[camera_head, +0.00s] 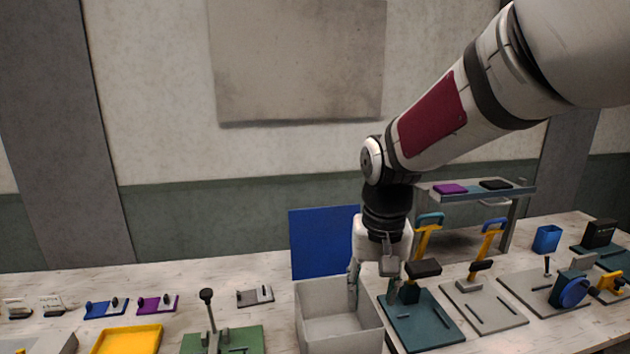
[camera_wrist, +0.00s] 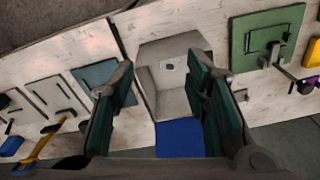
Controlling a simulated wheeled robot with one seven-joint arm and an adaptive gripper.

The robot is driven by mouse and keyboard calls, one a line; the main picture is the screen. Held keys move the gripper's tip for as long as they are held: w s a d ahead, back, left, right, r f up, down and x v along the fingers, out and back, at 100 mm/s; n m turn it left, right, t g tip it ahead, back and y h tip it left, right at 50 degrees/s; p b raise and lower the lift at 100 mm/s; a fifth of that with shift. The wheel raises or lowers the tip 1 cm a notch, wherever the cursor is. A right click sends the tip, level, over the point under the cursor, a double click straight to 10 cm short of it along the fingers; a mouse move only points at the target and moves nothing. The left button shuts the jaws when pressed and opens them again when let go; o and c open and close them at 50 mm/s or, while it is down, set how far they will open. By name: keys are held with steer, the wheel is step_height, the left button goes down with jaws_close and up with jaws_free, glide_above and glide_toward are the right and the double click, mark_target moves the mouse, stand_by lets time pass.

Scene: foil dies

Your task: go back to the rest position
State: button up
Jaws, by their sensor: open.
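My gripper (camera_head: 374,288) points down over the grey open bin (camera_head: 340,335) in the head view. In the wrist view my gripper (camera_wrist: 165,88) is open, its two dark green fingers wide apart with nothing between them. The grey bin (camera_wrist: 150,93) shows between and beyond the fingers. A small pale piece with a dark mark (camera_wrist: 167,66) shows inside the bin; I cannot tell what it is.
A blue panel (camera_head: 322,243) stands behind the bin. A teal plate press (camera_head: 425,325) is close on the right, a grey one (camera_head: 485,308) beyond it. A shelf (camera_head: 475,190) stands behind them. A green press (camera_head: 225,340) and yellow tray (camera_head: 127,340) are left.

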steer(key=s+d+r+t+b, duration=0.1)
steer(key=s+d+r+t, duration=0.1)
steer(key=s, duration=0.6)
steer(key=s+d+r+t+b, duration=0.1)
steer(key=s+d+r+t, duration=0.1)
steer(key=s+d+r, duration=0.3)
steer(key=s+d, duration=0.2)
steer(key=s, duration=0.1)
steer(key=shift+n+t, duration=0.3)
steer(key=shift+n, duration=0.1)
